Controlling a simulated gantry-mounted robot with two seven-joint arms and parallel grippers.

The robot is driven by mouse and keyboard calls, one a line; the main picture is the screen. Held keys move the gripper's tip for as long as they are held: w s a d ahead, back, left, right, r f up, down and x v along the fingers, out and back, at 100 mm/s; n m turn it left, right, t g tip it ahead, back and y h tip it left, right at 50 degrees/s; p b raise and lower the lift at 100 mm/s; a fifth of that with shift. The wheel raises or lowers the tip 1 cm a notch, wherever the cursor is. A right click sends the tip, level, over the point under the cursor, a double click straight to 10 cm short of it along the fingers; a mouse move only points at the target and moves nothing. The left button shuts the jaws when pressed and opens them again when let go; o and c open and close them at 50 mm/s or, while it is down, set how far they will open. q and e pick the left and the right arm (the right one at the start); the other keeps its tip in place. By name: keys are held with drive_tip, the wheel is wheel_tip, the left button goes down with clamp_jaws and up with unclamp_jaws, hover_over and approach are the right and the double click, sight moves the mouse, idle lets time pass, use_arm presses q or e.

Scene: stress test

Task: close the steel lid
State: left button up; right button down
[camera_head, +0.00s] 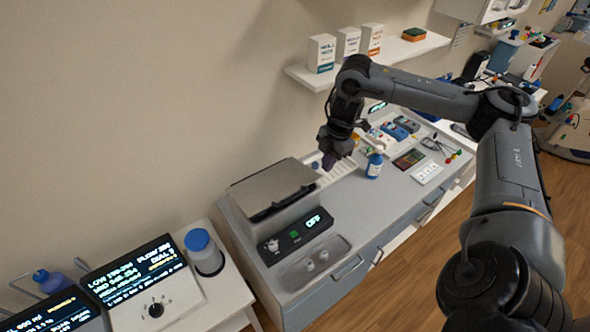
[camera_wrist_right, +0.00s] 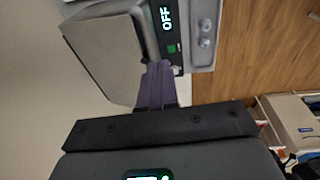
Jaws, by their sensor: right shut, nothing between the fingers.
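The steel lid (camera_head: 272,185) is a grey plate on top of a grey box-shaped device (camera_head: 281,226), with a dark handle along its front edge. It lies flat or nearly flat; I cannot tell if a small gap is left under it. In the right wrist view the lid (camera_wrist_right: 103,58) fills the upper left. My right gripper (camera_head: 329,161) is beyond the device's right side, above the counter. Its purple fingers (camera_wrist_right: 157,82) are together and empty, and appear close to the device in the wrist view. My left gripper is not in view.
The device's front panel (camera_head: 296,236) reads OFF. A metal tray (camera_head: 313,264) lies in front of it. A white-and-blue bottle (camera_head: 374,165) and a white rack (camera_head: 335,172) stand to the right. A wall shelf (camera_head: 340,68) with boxes is behind. A blue-lidded container (camera_head: 205,252) stands left.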

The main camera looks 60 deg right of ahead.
use_arm(q)
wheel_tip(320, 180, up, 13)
drive_tip(key=p, duration=1.1)
use_arm(e)
drive_tip(key=w+a+r+y, duration=0.2)
drive_tip(key=w+a+r, duration=0.4)
drive_tip(key=r, duration=0.1)
drive_tip(key=b, duration=0.4)
approach(292, 197)
drive_tip(key=x, duration=0.3)
drive_tip(key=b+x, duration=0.1)
drive_tip(key=x, duration=0.1)
drive_tip(key=shift+w, duration=0.25)
drive_tip(key=shift+f, duration=0.2)
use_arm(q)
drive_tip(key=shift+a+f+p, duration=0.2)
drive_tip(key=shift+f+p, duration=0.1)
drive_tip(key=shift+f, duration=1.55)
use_arm(e)
drive_tip(key=shift+f, duration=0.55)
drive_tip(key=shift+a, duration=0.1)
